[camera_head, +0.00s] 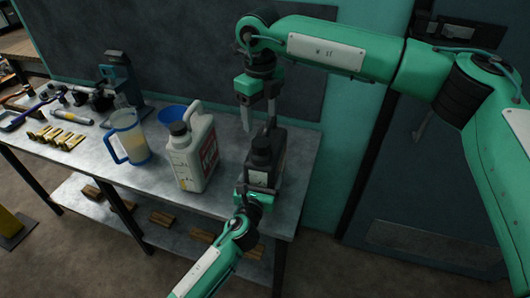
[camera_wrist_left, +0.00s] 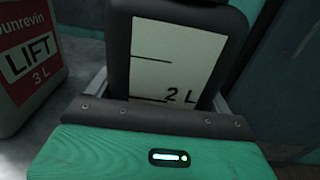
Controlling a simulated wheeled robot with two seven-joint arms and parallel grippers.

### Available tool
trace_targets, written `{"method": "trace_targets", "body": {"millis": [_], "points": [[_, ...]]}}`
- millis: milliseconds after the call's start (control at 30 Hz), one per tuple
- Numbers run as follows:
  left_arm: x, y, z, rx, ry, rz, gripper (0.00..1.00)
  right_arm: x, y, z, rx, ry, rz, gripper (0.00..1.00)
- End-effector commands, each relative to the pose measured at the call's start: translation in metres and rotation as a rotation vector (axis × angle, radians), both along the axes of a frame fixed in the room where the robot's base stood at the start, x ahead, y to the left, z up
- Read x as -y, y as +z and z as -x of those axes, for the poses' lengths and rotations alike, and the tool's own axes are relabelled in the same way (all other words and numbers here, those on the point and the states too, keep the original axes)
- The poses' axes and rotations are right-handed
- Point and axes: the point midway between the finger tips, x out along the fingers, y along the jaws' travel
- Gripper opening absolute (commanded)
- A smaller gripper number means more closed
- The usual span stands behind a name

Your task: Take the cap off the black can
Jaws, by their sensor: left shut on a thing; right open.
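The black can (camera_head: 265,170) stands at the right end of the metal bench, its dark cap (camera_head: 262,144) on top. In the left wrist view the can (camera_wrist_left: 175,60) fills the upper middle, with a pale label marked "2 L"; its top is out of that view. My left gripper (camera_head: 258,190) comes from the front and is shut on the can's body, a finger at each side. My right gripper (camera_head: 259,119) points down above the can, open and empty, its fingertips apart from the cap.
A white jug (camera_head: 190,155) with a red label stands left of the can. A blue-handled measuring jug (camera_head: 127,137) and a blue funnel (camera_head: 171,114) are farther left, before a microscope-like device (camera_head: 120,75). Small tools lie at the far left. A teal panel rises behind.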

Motion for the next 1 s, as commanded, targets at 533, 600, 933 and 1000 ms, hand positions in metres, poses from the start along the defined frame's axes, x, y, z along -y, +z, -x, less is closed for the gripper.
{"method": "trace_targets", "body": {"millis": [533,600,933,1000], "points": [[-0.0001,-0.0005,0.0002,-0.001,0.0,0.0,0.2,-0.0008,-0.0004,0.0004,-0.001,-0.735,-0.001,0.67],[-0.0002,-0.0005,0.0003,-0.001,0.0,0.0,0.2,-0.0008,-0.0001,0.0005,-0.001,-0.846,-0.001,0.67],[-0.0002,-0.0006,0.0003,-0.001,0.0,0.0,0.2,-0.0007,-0.0004,0.0005,-0.001,-1.366,0.001,0.67],[-0.0002,-0.0007,0.0003,-0.001,0.0,0.0,0.2,-0.0008,-0.0002,0.0004,-0.002,-1.477,0.0,0.67]]}}
